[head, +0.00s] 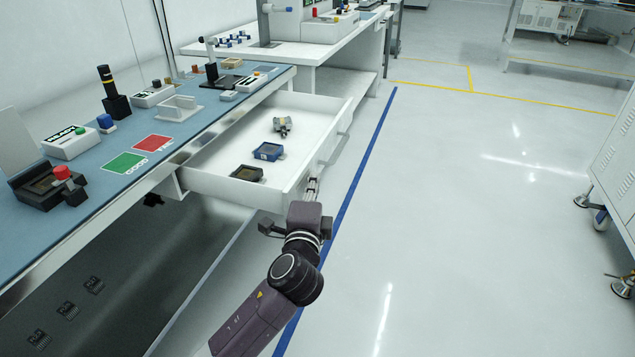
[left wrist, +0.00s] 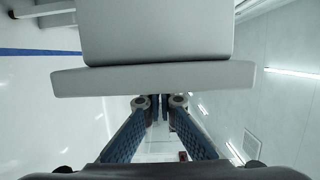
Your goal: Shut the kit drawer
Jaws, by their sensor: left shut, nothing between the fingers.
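The white kit drawer (head: 225,154) stands pulled out from under the blue-topped bench in the head view. Its front panel (head: 325,150) faces right and carries a pale bar handle (head: 340,148). My left gripper (head: 312,186) is shut and empty, at the near end of the drawer front, on its outer side. Whether its tips touch the front is unclear. In the left wrist view the fingers (left wrist: 160,102) come together just under a pale grey panel and bar, which look like the drawer front and handle. My right gripper is not in view.
The drawer holds a dark socket (head: 247,173), a blue socket (head: 268,151) and a grey fitting (head: 282,125). The bench top (head: 110,192) bears a green card (head: 125,163), a red card (head: 153,143) and several devices. Open floor (head: 450,200) lies to the right.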

